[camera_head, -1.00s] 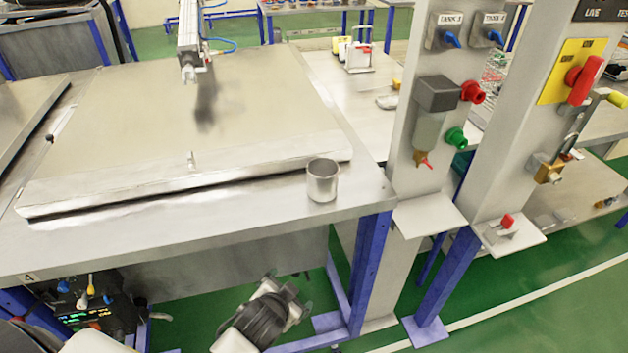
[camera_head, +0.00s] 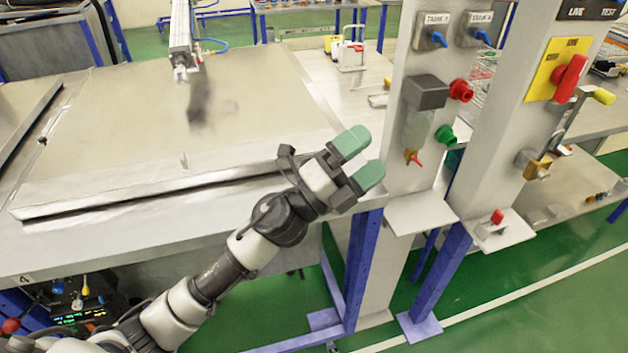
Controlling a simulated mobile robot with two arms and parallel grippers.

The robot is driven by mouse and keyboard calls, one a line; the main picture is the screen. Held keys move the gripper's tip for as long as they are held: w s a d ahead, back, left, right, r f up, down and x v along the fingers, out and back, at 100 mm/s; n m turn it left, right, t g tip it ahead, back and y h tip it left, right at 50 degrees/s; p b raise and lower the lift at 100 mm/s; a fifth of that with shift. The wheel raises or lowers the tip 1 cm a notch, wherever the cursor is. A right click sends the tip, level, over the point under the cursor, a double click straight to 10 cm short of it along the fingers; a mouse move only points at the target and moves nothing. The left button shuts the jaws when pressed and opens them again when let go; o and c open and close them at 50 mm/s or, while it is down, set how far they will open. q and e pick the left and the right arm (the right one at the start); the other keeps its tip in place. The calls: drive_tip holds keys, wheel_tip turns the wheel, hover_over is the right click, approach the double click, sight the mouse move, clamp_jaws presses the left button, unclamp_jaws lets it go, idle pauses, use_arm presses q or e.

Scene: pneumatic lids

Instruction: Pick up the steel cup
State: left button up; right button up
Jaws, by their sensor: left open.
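My left gripper (camera_head: 359,160) has come in from the lower left over the right front corner of the steel table. Its two green-tipped fingers are apart with nothing visible between them, and they point up and right in the picture. The steel cup does not show now; the gripper's body and wrist cover the spot by the lid's right front corner where it stood a second ago. I cannot tell how far the gripper is from the cup or whether they touch. My right gripper is not in view.
A large flat steel lid (camera_head: 130,120) covers most of the table (camera_head: 110,252), with a pneumatic cylinder (camera_head: 181,35) above it. To the right stand two grey posts with valves, a red knob (camera_head: 461,90) and a green knob (camera_head: 445,135), close to the fingertips.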

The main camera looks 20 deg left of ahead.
use_arm(q)
wheel_tip(320, 180, down, 4)
drive_tip(key=w+d+m+g+y, duration=0.2)
drive_tip(key=m+g+y, duration=0.2)
drive_tip(key=m+g, duration=1.2)
drive_tip(key=w+a+m+t+y, duration=0.1)
drive_tip(key=w+a+y, duration=0.2)
drive_tip(key=a+y, duration=0.3)
drive_tip(key=w+a+m+t+y, duration=0.1)
drive_tip(key=w+a+y, duration=0.1)
drive_tip(key=a+y, duration=0.5)
drive_tip(key=f, duration=0.1)
drive_tip(key=f+h, duration=0.1)
drive_tip(key=f, duration=0.1)
drive_tip(key=w+f+h+p, duration=0.1)
drive_tip(key=shift+a+f, duration=0.35)
drive_tip(key=shift+a, duration=0.05)
drive_tip(key=shift+w+d+f+p, duration=0.1)
drive_tip(key=shift+d+f+p, duration=0.1)
drive_tip(key=shift+f+p, duration=0.3)
drive_tip(key=p+x, duration=0.1)
drive_tip(key=x, duration=0.2)
drive_tip(key=shift+w+f, duration=0.15)
drive_tip(key=shift+f, duration=0.2)
drive_tip(key=shift+d+f, duration=0.1)
drive_tip(key=shift+f, duration=0.3)
